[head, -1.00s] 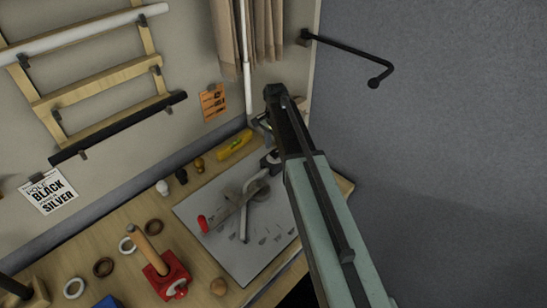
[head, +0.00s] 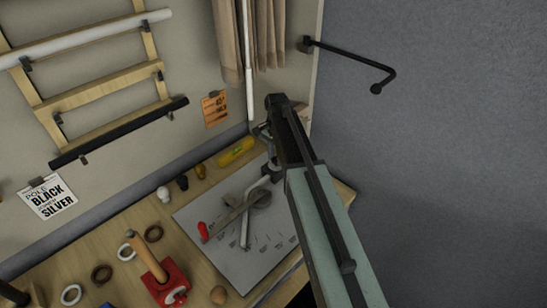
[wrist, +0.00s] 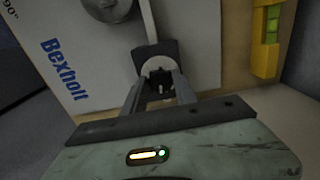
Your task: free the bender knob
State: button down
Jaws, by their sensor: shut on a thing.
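The tube bender stands on a pale base sheet (head: 250,262), with a red-tipped lever (head: 203,231), a grey round former (head: 261,198) and a pale tube (head: 256,186). At its far end is a dark clamp block (head: 272,171); it also shows in the wrist view (wrist: 147,53). A pale round disc (wrist: 158,67) sits on the block, with a small dark knob (wrist: 160,86) at its front. My gripper (wrist: 159,92) is shut on the knob, a finger on each side. In the head view my arm largely hides the fingertips.
A yellow level (head: 236,152) lies behind the sheet, close to my gripper; it is at the right in the wrist view (wrist: 265,38). Several small knobs stand left of it.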

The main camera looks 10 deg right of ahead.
jog(key=shift+w+d+n, duration=0.1)
jog(key=shift+d+n, duration=0.15)
jog(key=shift+n, duration=0.35)
jog(key=n, duration=0.8)
jog(key=shift+n, duration=0.3)
jog(key=n, duration=0.5)
jog(key=shift+n, duration=2.4)
jog(key=shift+a, duration=0.1)
jog(key=c, duration=1)
grip_release()
jog(key=shift+o, duration=0.2)
